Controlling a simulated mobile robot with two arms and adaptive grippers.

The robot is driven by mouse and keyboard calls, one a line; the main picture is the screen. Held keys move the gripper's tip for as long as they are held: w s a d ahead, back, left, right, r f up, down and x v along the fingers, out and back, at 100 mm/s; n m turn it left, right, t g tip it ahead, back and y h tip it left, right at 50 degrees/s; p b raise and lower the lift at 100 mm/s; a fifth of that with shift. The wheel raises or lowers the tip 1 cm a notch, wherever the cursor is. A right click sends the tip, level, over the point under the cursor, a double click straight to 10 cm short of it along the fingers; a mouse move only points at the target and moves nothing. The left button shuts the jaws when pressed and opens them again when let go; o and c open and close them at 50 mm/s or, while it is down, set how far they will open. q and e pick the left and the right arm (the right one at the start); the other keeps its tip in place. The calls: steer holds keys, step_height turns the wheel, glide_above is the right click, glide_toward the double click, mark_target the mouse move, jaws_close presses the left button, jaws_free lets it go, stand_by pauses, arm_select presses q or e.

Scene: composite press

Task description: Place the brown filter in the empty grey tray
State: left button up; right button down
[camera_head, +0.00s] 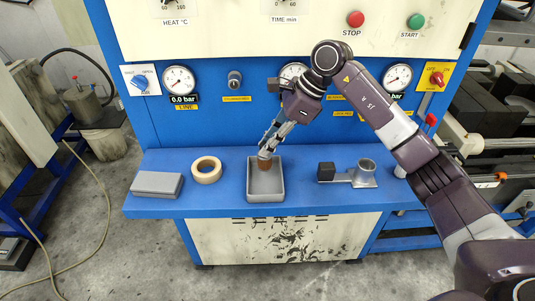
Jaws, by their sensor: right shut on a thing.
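The brown filter (264,164) is a small brown cylinder between the fingertips of my right gripper (267,151), which is shut on it. The grey tray (267,198) is an open rectangular box on the blue shelf, with nothing else seen in it. The filter is at the tray's back part, over or inside it; I cannot tell whether it touches the tray floor. The fingers hide the filter's top. My left gripper is not in view.
On the blue shelf (225,205) are a grey block (156,185), a tan ring (197,173) to the left of the tray, and a metal fixture with a cup (364,176) and black block (326,171) to the right. The blue press panel with gauges (179,80) rises behind.

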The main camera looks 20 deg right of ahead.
mark_target(268, 159)
steer(key=shift+f, duration=0.8)
step_height(268, 159, down, 3)
steer(key=shift+f+p, duration=0.1)
steer(key=shift+p, duration=0.65)
steer(key=shift+f, duration=0.25)
steer(key=shift+f, duration=0.1)
steer(key=shift+f, duration=0.15)
steer(key=c, duration=1.8)
jaws_free()
steer(key=shift+c, duration=0.2)
